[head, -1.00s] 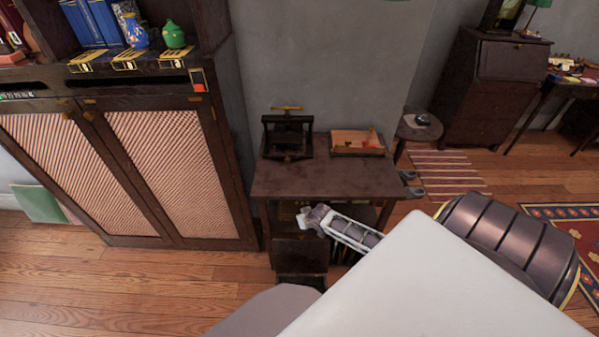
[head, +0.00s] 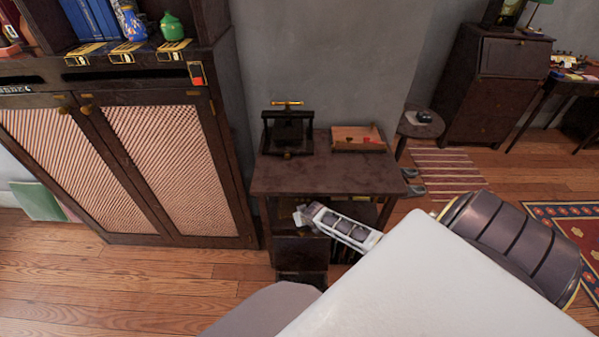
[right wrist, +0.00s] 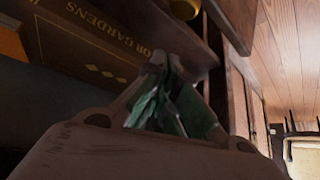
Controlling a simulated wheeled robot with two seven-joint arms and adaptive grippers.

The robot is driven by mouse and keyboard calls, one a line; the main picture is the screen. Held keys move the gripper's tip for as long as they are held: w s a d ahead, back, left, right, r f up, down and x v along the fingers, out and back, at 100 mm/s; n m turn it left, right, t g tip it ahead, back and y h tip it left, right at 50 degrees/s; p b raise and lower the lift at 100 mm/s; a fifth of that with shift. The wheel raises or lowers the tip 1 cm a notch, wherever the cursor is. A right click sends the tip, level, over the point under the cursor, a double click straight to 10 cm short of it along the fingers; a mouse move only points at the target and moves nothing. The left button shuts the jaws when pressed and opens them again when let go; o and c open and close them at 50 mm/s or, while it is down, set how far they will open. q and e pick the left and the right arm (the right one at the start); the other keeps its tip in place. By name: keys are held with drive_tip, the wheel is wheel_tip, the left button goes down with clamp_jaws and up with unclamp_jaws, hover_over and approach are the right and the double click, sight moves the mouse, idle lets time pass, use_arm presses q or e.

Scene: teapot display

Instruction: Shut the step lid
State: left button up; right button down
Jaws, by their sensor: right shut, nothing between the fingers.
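A dark wooden step-like piece (head: 300,250) stands on the floor in front of the small table, low in the head view. I cannot clearly make out its lid or how far it stands open, as it is dark and partly behind my right arm. My right gripper (head: 303,215) is at its upper part, just under the table's front edge. In the right wrist view the gripper's fingers (right wrist: 165,95), with green pads, are together and empty. They are close to a dark panel lettered "FOR GARDENS" (right wrist: 110,50); contact cannot be told. My left gripper is in neither view.
The table (head: 325,178) holds a dark press (head: 287,132) and an open wooden tray (head: 358,139). A tall cabinet (head: 180,165) stands close on the left. A round side table (head: 420,125) and slippers (head: 415,188) are to the right. The floor (head: 130,285) in front of the cabinet is clear.

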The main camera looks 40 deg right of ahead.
drive_tip(key=shift+b+x, duration=0.4)
drive_tip(key=shift+x, duration=0.95)
drive_tip(key=shift+w+f, duration=0.3)
drive_tip(key=shift+f, duration=0.2)
drive_tip(key=shift+s, duration=0.25)
drive_tip(key=shift+s+a+r, duration=0.1)
drive_tip(key=shift+s, duration=0.45)
drive_tip(key=shift+s+a+r, duration=0.1)
drive_tip(key=shift+s+a, duration=0.05)
drive_tip(key=shift+s, duration=0.35)
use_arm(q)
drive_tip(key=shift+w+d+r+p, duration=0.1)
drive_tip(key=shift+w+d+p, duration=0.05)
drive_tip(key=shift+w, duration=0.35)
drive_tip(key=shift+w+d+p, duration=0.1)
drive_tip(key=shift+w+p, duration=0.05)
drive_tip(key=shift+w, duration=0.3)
use_arm(e)
drive_tip(key=shift+s+a, duration=0.15)
drive_tip(key=shift+s, duration=0.5)
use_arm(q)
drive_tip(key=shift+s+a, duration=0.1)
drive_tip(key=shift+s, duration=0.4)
use_arm(e)
drive_tip(key=shift+s, duration=0.1)
